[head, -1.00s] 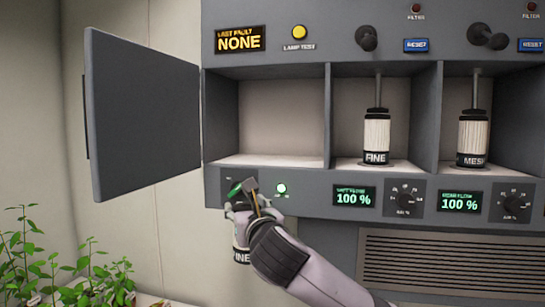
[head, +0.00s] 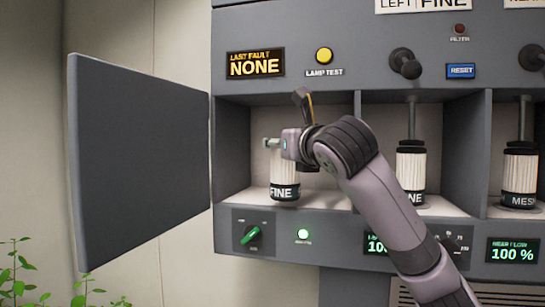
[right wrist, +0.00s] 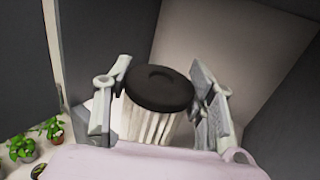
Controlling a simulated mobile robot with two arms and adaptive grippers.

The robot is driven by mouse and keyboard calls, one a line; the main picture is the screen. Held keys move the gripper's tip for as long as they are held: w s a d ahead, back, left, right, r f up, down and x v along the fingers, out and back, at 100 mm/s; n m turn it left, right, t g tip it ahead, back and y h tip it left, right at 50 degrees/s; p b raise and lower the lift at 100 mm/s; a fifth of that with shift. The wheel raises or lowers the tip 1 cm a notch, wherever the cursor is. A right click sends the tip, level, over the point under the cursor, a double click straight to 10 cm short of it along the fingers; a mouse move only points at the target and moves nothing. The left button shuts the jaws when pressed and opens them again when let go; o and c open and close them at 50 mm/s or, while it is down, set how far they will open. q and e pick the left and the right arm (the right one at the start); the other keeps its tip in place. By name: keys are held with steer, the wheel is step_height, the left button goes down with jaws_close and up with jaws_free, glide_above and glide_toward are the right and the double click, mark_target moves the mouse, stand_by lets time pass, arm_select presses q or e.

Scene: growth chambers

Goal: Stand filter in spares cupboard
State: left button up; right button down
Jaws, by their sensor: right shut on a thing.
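The white pleated filter (head: 285,180), with a dark band reading FINE, is upright inside the open left bay, the spares cupboard (head: 236,140). Its lower end is at the level of the bay floor near the front; I cannot tell if it touches. My right gripper (head: 279,147) is shut on the filter's upper part. In the right wrist view, the filter's black cap (right wrist: 160,88) lies between the fingers of my right gripper (right wrist: 162,100). My left gripper is not in view.
The cupboard's grey door (head: 140,165) stands wide open to the left. A second FINE filter (head: 410,170) and a MESH filter (head: 520,175) stand in the bays to the right. A green knob (head: 251,235) is below the cupboard. Plants (head: 15,265) are at the lower left.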

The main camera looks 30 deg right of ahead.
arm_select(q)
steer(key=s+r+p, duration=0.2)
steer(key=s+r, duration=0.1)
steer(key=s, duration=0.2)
arm_select(e)
steer(key=f+p+x, duration=0.2)
steer(key=p+x, duration=0.2)
steer(key=x, duration=1)
steer(key=c, duration=1.1)
jaws_free()
steer(key=shift+w+a+f, duration=0.1)
steer(key=shift+w+f, duration=0.05)
steer(key=o, duration=0.4)
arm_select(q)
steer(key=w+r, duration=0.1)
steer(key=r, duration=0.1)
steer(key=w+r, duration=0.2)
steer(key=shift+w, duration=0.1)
